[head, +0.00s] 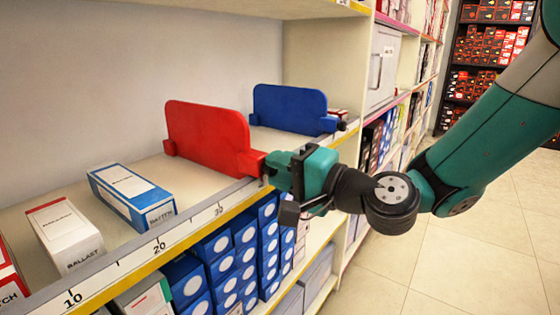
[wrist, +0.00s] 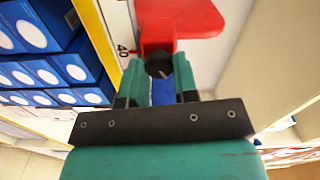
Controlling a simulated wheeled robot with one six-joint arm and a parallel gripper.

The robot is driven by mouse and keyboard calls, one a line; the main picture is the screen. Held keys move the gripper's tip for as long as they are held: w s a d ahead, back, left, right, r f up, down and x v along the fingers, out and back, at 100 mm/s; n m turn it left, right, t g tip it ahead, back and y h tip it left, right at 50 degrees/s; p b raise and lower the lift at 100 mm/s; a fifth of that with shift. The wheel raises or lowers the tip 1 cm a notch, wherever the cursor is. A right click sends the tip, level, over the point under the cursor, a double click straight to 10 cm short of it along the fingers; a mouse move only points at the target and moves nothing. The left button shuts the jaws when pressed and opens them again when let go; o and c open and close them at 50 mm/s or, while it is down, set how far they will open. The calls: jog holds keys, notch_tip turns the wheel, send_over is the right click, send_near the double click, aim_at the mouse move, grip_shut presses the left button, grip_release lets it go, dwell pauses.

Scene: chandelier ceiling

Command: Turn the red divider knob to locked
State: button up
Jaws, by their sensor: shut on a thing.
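The red divider (head: 207,137) stands upright on the shelf, its front block at the shelf's front edge. It also shows at the top of the wrist view (wrist: 180,17). Its dark round knob (wrist: 158,65) has a pale slanted line on its face. My gripper (head: 273,169) reaches in from the right and hides the knob in the head view. In the wrist view my gripper's teal fingers (wrist: 157,74) are shut on the knob, one on each side. I cannot read a locked mark on it.
A blue divider (head: 289,107) stands behind the red one, with a dark knob (head: 341,126) at its front. A blue-and-white box (head: 131,194) and a white ballast box (head: 65,235) lie to the left. A numbered strip (head: 190,225) runs along the shelf edge, above blue boxes (head: 216,244).

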jog(key=m+p, duration=0.2)
jog(key=m, duration=0.3)
jog(key=shift+f+m, duration=0.15)
jog(key=shift+m, duration=0.25)
jog(key=shift+p, duration=0.3)
jog(key=o, duration=0.9)
